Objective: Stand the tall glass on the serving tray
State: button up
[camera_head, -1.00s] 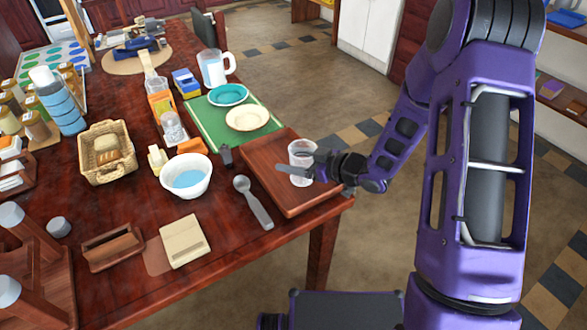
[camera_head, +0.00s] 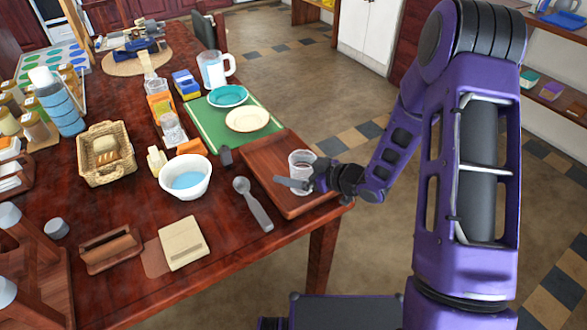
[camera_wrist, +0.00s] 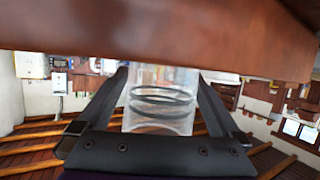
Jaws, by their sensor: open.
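The tall clear glass (camera_head: 301,159) is upright over the right part of the brown wooden serving tray (camera_head: 262,153). Its base looks to be on the tray, though the fingers partly cover its lower part in the head view. My gripper (camera_head: 304,180) is open, with one finger on each side of the glass. The wrist view, which looks upside down, shows the glass (camera_wrist: 160,97) between the two fingers (camera_wrist: 162,82). Whether the fingers touch it is hard to tell.
A spoon (camera_head: 252,204) and a white bowl (camera_head: 185,178) lie left of the tray. The table edge runs close on the right.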

jog(key=p+v, duration=0.1)
jog(key=v, duration=1.1)
jog(key=shift+p, duration=0.3)
jog(key=shift+w+d+r, duration=0.1)
